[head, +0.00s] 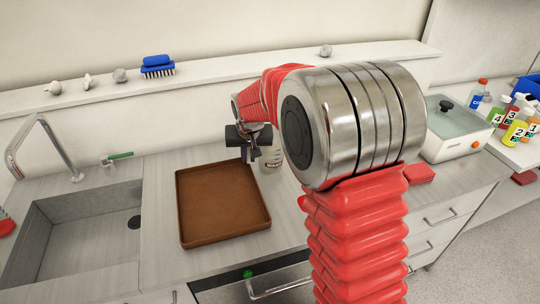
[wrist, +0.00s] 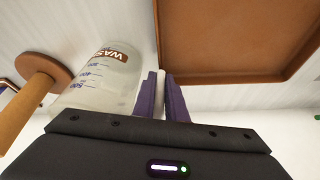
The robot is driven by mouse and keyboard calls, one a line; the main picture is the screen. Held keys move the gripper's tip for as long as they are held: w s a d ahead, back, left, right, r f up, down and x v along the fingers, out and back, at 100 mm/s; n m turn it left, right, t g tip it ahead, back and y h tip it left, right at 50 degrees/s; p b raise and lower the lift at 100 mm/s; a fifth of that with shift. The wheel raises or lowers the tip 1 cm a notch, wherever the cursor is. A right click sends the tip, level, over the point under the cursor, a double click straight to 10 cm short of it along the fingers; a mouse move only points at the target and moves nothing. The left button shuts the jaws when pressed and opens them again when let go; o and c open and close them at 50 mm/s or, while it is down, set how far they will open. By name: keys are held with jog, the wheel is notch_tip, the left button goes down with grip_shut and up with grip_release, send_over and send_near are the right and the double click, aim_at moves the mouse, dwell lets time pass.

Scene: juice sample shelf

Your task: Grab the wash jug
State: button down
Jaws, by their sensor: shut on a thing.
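The wash jug (wrist: 97,82) is translucent, with a brown label and measuring marks, left of my fingers in the wrist view. In the head view the jug (head: 270,158) shows partly behind my arm, on the counter right of the brown tray (head: 183,212). My gripper (wrist: 162,90) has its purple fingers closed around a narrow white part beside the jug, which looks like its handle. In the head view my gripper (head: 250,153) is at the jug's left side. Whether the jug's base touches the counter cannot be told.
The tray's edge (wrist: 158,40) lies close to my fingers. A sink (head: 75,230) with a tap is at the left. A blue brush (head: 157,66) and knobs sit on the back ledge. A water bath (head: 455,130) and several bottles (head: 515,132) stand at the right.

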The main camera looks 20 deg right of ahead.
jog(key=shift+r, duration=0.15)
notch_tip(320, 180, up, 10)
jog(key=shift+f, duration=0.1)
dwell(0.6)
dwell(0.5)
